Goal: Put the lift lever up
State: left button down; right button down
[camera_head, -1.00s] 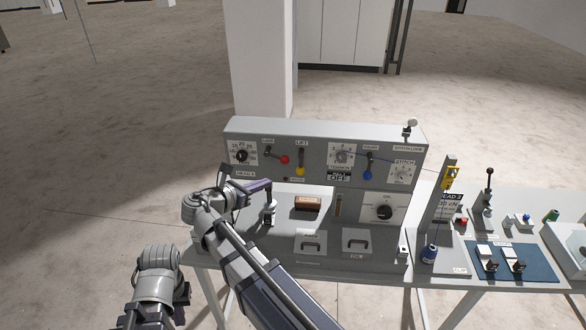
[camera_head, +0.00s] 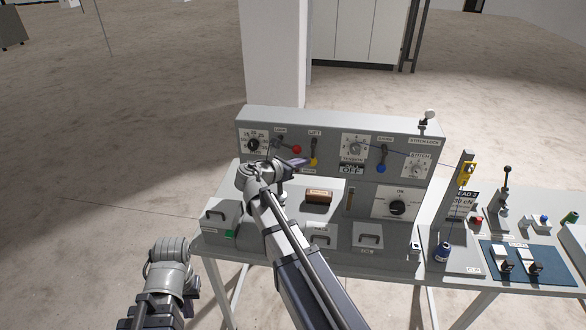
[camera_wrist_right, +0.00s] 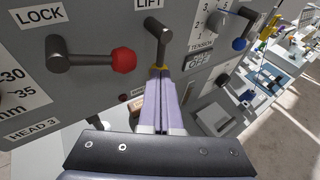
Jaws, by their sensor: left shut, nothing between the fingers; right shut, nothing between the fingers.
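The lift lever (camera_head: 314,146) sits on the upright panel under the LIFT label, its grey arm hanging down to a yellow knob (camera_head: 313,162). In the right wrist view the lever (camera_wrist_right: 161,42) also points down, and its knob is mostly hidden behind the fingertips. My right gripper (camera_head: 303,161) is shut and empty, its tips right at or just below the knob; whether they touch I cannot tell. Its fingers also show in the right wrist view (camera_wrist_right: 159,85). My left gripper (camera_head: 192,290) is shut and empty, low at the left, away from the panel.
The lock lever with a red knob (camera_head: 297,149) is just left of the lift lever. A lever with a blue knob (camera_head: 381,168) and a tension dial (camera_head: 355,147) are to the right. A brown block (camera_head: 319,196) lies on the desk below.

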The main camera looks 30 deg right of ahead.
jog(key=shift+w+d, duration=0.2)
jog(key=shift+d, duration=0.35)
jog(key=shift+f+b, duration=0.1)
jog(key=shift+b, duration=0.4)
jog(key=shift+s+d+n+h+b, duration=0.1)
jog(key=shift+n+h+b, duration=0.2)
jog(key=shift+h, duration=0.1)
jog(key=d+n+t+h+b, duration=0.1)
jog(key=n+h+b, duration=0.1)
jog(key=n+b, duration=0.1)
jog(key=s+d+n+t+h+b, duration=0.1)
jog(key=n+h+b, duration=0.1)
jog(key=n+b, duration=0.2)
jog(key=s+d+n+t+h+b, duration=0.1)
jog(key=n+h+b, duration=0.1)
jog(key=b, duration=0.3)
jog(key=shift+s+d+n+b, duration=0.15)
jog(key=shift+n+b, duration=0.2)
jog(key=shift+n, duration=0.35)
